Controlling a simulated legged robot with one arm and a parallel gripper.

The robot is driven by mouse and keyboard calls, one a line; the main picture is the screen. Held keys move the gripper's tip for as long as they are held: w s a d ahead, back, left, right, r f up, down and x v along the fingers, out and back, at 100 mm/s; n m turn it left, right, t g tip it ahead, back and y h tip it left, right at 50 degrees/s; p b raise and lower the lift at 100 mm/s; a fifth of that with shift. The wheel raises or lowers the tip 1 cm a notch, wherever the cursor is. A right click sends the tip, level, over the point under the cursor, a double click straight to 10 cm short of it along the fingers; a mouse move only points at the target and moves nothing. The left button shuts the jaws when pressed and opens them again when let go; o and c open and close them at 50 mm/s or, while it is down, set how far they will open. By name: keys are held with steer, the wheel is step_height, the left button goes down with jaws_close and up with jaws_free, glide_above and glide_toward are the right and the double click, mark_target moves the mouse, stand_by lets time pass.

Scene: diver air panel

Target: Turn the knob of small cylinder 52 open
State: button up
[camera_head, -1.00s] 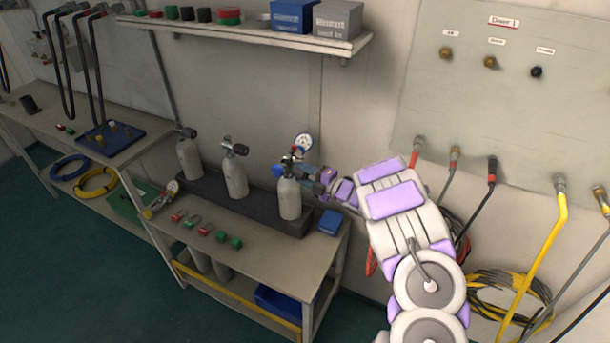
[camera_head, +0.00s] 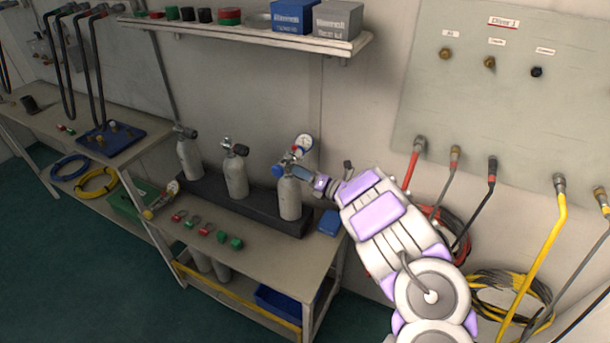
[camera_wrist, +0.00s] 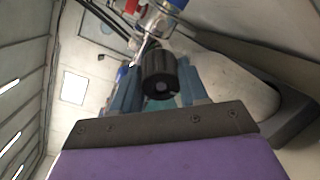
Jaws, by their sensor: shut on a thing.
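Three small grey-white cylinders stand in a row on the bench; I cannot read which is 52. My gripper (camera_head: 301,172) is at the valve of the rightmost cylinder (camera_head: 289,199), reaching in from the right. This cylinder has a blue part and a round white gauge (camera_head: 303,144) at its top. In the wrist view, its black ribbed knob (camera_wrist: 160,84) sits between the two blue fingers of my gripper (camera_wrist: 158,92), which are shut on it. In the head view the knob is hidden by my gripper. The middle cylinder (camera_head: 236,178) and the left cylinder (camera_head: 190,158) have black knobs.
A dark rack (camera_head: 262,213) holds the cylinders. A blue box (camera_head: 330,222) lies right of it. Several red and green fittings lie in front. A shelf (camera_head: 250,31) with boxes hangs above. A panel with hoses (camera_head: 510,90) is on the right wall.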

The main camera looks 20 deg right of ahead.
steer(key=shift+f+n, duration=0.2)
steer(key=shift+n, duration=0.4)
steer(key=o, duration=0.8)
steer(key=shift+w, duration=0.1)
steer(key=shift+o, duration=1.3)
steer(key=shift+r, duration=0.1)
steer(key=f+p+v, duration=0.1)
steer(key=v, duration=1.6)
steer(key=shift+s+r, duration=0.2)
steer(key=shift+r, duration=0.2)
steer(key=shift+d, duration=0.1)
